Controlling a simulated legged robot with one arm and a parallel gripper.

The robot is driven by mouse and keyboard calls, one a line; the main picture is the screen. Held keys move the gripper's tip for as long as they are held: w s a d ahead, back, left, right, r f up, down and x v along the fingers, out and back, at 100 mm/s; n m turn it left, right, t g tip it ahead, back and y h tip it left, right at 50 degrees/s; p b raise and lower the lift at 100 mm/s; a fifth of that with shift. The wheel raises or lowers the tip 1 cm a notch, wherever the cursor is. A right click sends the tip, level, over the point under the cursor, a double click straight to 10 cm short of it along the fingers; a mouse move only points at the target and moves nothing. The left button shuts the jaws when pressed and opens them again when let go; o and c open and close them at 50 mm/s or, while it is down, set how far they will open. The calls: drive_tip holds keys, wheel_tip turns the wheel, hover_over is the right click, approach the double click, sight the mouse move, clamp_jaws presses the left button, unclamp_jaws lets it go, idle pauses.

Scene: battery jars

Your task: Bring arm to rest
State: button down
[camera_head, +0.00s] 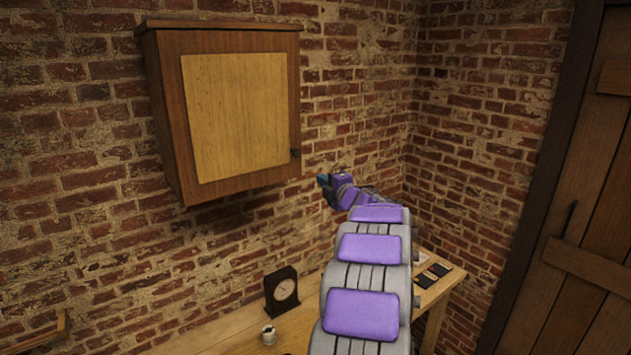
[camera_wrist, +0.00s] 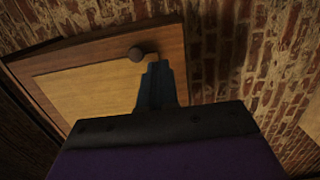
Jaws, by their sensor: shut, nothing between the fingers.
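My arm, purple and grey, reaches up from the bottom of the head view. My gripper (camera_head: 321,180) is at its far end, just below and to the right of the wall cabinet's dark knob (camera_head: 295,152). In the wrist view my gripper (camera_wrist: 157,66) is shut and empty, its dark teal fingers together in front of the cabinet door. The knob (camera_wrist: 136,54) shows just left of the fingertips; I cannot tell how near they are in depth. The cabinet (camera_head: 168,110) is closed, with a light wood door panel (camera_head: 237,115).
A wooden table (camera_head: 225,335) stands along the brick wall below. On it are a black clock (camera_head: 282,291), a white mug (camera_head: 269,335) and dark flat items (camera_head: 432,275) at the right end. A wooden door (camera_head: 585,240) is at the far right. My arm hides part of the table.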

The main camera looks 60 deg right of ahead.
drive_tip(key=w+a+f+m+g+b, duration=0.2)
drive_tip(key=w+a+f+m+b, duration=0.1)
drive_tip(key=w+a, duration=0.3)
drive_tip(key=w+a+f+m+g+b, duration=0.3)
drive_tip(key=w+a+m, duration=0.15)
drive_tip(key=a, duration=0.25)
drive_tip(key=a+f+m+g+y+b, duration=0.15)
drive_tip(key=a+f, duration=0.25)
drive_tip(key=a, duration=0.4)
drive_tip(key=s+a+f+m+g+y+b, duration=0.15)
drive_tip(key=a+f, duration=0.25)
drive_tip(key=a, duration=0.4)
drive_tip(key=w+a+f+m+g+b, duration=0.1)
drive_tip(key=a+f+b, duration=0.2)
drive_tip(key=a+f, duration=0.3)
drive_tip(key=s+a+f+g+y+b, duration=0.2)
drive_tip(key=s+a+f, duration=0.3)
drive_tip(key=a, duration=0.5)
drive_tip(key=s+a+f+g+y+b, duration=0.15)
drive_tip(key=s+a+f, duration=0.25)
drive_tip(key=a, duration=0.5)
drive_tip(key=s+a+f+g+y+b, duration=0.1)
drive_tip(key=s+a+f+g+y, duration=0.1)
drive_tip(key=s+a, duration=0.5)
drive_tip(key=s+a+f+g+y+b, duration=0.2)
drive_tip(key=s+a+f, duration=0.3)
drive_tip(key=s+a, duration=0.3)
drive_tip(key=shift+s+f, duration=0.15)
drive_tip(key=shift+s, duration=0.65)
